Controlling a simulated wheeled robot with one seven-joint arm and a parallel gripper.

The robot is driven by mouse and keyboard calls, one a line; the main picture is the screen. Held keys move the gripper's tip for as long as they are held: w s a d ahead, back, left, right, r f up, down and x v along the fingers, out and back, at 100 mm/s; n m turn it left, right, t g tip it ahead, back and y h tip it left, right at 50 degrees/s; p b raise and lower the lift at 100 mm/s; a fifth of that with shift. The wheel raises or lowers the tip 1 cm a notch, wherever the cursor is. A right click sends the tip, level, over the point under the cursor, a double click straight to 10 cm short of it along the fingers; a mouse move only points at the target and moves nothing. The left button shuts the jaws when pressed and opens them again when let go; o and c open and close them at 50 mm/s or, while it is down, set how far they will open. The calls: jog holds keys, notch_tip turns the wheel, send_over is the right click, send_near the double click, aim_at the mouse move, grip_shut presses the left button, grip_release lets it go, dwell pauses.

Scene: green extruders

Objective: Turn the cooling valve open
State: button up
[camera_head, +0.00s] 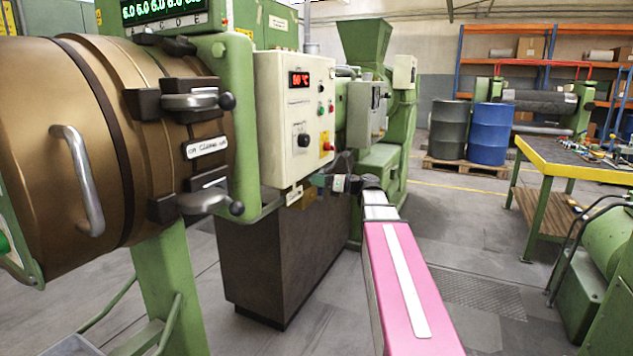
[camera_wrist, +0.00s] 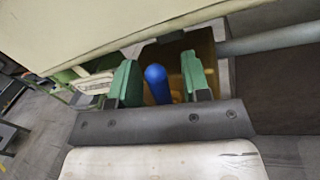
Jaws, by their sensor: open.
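A blue rounded handle (camera_wrist: 157,84), which looks like the cooling valve's lever, shows in the wrist view. It stands between the two green fingers of my gripper (camera_wrist: 160,64), with a gap on each side. My gripper is open. A brass-coloured block (camera_wrist: 203,50) is behind and right of the handle, partly hidden by the right finger. In the head view my gripper (camera_head: 322,182) is just below the cream control box (camera_head: 292,115). A brass-coloured part (camera_head: 302,198) shows beneath the box there. I cannot make out the blue handle in the head view.
The control box's lower edge (camera_wrist: 130,44) lies close above my fingers. A grey pipe (camera_wrist: 268,38) runs right from the brass block. A dark cabinet (camera_head: 275,260) stands below the box. The bronze barrel (camera_head: 85,130) is to the left. Open floor (camera_head: 440,225) lies right.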

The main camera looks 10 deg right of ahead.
jog(key=v, duration=1)
jog(key=shift+a, duration=0.1)
jog(key=shift+c, duration=0.2)
